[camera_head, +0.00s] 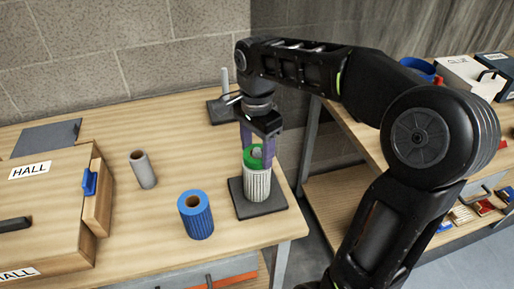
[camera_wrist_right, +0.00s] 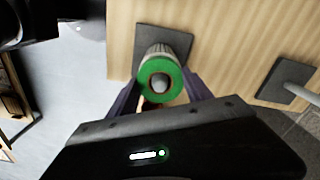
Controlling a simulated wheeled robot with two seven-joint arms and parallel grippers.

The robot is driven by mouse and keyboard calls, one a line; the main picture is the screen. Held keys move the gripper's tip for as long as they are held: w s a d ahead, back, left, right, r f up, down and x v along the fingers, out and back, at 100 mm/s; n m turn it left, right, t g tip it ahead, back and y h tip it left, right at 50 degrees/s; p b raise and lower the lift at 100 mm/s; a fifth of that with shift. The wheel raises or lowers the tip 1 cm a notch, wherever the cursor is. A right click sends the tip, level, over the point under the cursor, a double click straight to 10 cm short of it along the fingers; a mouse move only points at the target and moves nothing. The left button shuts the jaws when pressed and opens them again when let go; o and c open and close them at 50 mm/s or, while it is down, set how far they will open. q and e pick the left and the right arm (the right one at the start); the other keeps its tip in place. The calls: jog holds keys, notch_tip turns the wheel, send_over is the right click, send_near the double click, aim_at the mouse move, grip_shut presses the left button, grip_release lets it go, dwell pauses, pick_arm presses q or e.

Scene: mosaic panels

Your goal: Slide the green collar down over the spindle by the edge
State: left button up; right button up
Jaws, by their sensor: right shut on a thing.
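The green collar (camera_head: 251,160) is a thick ring around the top of the spindle (camera_head: 257,153) by the table's edge. The spindle's grey tip (camera_wrist_right: 160,85) shows inside the collar's hole in the right wrist view. Directly below the green is a pale ribbed cylinder (camera_head: 257,184), standing on a dark square base (camera_head: 270,208); I cannot tell whether the green and pale parts are one piece. My right gripper (camera_head: 258,155) comes from above, its purple fingers shut on the green collar from both sides. The spindle's lower part is hidden. My left gripper is not in view.
A blue ribbed collar (camera_head: 197,217) and a grey cylinder (camera_head: 143,170) stand to the left on the table. A second spindle (camera_head: 226,83) on a dark base is behind. A wooden box (camera_head: 50,215) fills the left. The table's right edge is close to the base.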

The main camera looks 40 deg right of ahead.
jog(key=shift+f, duration=0.35)
jog(key=o, duration=1.4)
jog(key=shift+o, duration=0.2)
jog(key=shift+r, duration=0.15)
jog(key=shift+r, duration=0.35)
notch_tip(320, 180, up, 6)
jog(key=shift+f+p, duration=0.1)
jog(key=shift+p, duration=1.05)
jog(key=shift+r+p, duration=0.6)
jog(key=shift+f, duration=0.1)
